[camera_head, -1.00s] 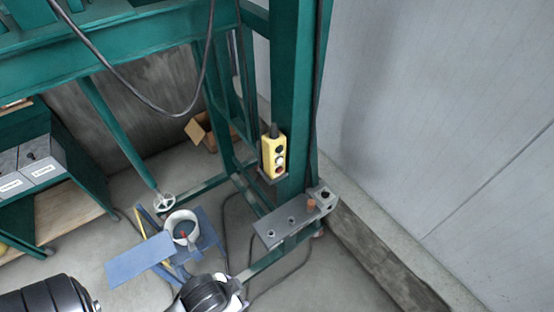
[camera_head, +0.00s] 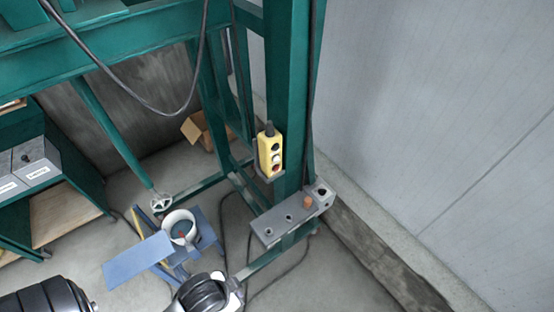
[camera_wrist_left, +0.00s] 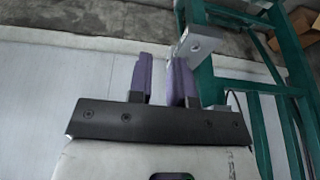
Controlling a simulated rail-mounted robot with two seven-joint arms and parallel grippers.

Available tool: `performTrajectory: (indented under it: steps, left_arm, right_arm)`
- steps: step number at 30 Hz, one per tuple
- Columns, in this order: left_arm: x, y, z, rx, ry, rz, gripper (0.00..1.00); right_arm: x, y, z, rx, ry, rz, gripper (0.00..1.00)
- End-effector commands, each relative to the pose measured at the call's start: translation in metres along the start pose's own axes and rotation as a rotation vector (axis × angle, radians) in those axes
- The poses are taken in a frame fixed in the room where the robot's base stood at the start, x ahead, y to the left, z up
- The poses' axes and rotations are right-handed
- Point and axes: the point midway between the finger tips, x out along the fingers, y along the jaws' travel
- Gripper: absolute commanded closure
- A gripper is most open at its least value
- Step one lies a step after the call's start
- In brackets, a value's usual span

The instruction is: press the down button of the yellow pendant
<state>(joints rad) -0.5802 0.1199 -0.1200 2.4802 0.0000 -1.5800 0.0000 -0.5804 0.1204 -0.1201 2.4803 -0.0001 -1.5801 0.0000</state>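The yellow pendant (camera_head: 270,153) sits upright on the green post (camera_head: 290,105) in the head view. Its face shows a column of round buttons, dark ones above and a red one low down. Which button is down cannot be read. In the head view my arm links show at the bottom edge, with no gripper fingers in sight. In the left wrist view my left gripper (camera_wrist_left: 163,80) has two purple fingers with a narrow gap between them and nothing visible in it. It is apart from the pendant, which is out of that view. My right gripper is not seen.
A grey bracket box (camera_head: 285,218) juts from the post below the pendant; it also shows in the left wrist view (camera_wrist_left: 197,44). A white bucket (camera_head: 180,228) stands on a blue stand (camera_head: 138,260). A cable (camera_head: 120,80) hangs at upper left. A grey wall (camera_head: 440,110) closes the right side.

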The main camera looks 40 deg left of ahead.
Motion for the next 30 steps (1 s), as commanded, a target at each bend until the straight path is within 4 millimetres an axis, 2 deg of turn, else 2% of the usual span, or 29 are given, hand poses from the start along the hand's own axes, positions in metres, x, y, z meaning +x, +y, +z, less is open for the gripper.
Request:
performTrajectory:
  steps: [1,6,30]
  left_arm:
    - [0.0000,0.0000,0.0000,0.000,0.000,0.000,0.86]
    - [0.0000,0.0000,0.0000,0.000,0.000,0.000,1.00]
    - [0.0001,0.0000,0.0000,0.000,0.000,0.000,1.00]
  right_arm:
    - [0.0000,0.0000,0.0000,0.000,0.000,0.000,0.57]
    - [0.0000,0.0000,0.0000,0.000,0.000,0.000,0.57]
    - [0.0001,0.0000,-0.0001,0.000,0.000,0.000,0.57]
